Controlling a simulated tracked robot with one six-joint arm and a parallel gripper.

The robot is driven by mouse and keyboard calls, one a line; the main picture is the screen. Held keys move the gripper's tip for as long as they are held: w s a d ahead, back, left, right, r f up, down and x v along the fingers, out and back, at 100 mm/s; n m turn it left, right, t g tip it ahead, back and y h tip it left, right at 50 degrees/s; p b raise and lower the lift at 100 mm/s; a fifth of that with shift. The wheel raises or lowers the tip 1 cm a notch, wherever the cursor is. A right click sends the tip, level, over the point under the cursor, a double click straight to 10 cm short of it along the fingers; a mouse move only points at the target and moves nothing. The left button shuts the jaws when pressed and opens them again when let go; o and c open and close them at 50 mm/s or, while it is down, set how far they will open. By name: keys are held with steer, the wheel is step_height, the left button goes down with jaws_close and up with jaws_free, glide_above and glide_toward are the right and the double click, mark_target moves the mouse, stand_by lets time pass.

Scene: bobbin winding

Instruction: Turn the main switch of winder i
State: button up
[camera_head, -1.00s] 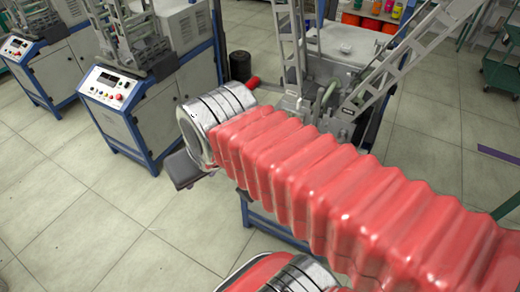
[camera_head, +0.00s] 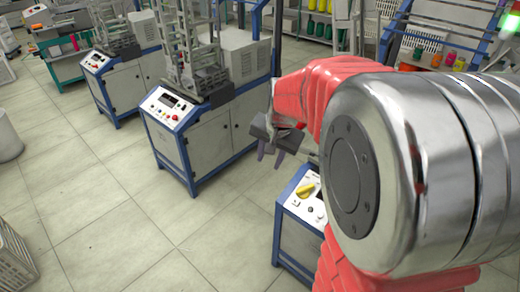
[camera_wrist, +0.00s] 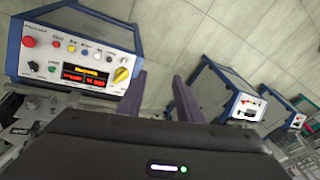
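A winder's control panel (camera_wrist: 80,48) fills the upper left of the wrist view. It carries a yellow rotary switch (camera_wrist: 121,75) at its right corner, a lit orange display, a red button and small coloured knobs. In the head view the yellow switch (camera_head: 306,190) shows on a blue-framed panel (camera_head: 311,207), partly hidden by my arm. My gripper (camera_head: 271,154) is above and left of that switch there. In the wrist view my gripper (camera_wrist: 159,80) has its two fingers apart with nothing between them, right of the switch and apart from it. The panel lettering is too small to read.
Two more winders with panels (camera_head: 168,107) (camera_head: 96,61) stand at the left in the head view. Shelves with coloured spools (camera_head: 318,28) are at the back. A pale crate (camera_head: 14,262) is at lower left. The tiled floor between is clear.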

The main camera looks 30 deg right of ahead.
steer(key=w+d+f+m, duration=0.4)
steer(key=d+f+m, duration=0.1)
steer(key=d+f, duration=0.5)
steer(key=m+g, duration=0.1)
steer(key=m, duration=0.3)
glide_above(302, 190)
steer(key=s, duration=0.3)
step_height(302, 190, down, 8)
steer(key=shift+a+f, duration=0.1)
steer(key=shift+a, duration=0.05)
steer(key=x, duration=1.3)
steer(key=shift+s+a+f, duration=0.15)
steer(key=shift+a+f, duration=0.05)
steer(key=shift+f, duration=0.25)
steer(key=shift+c, duration=0.5)
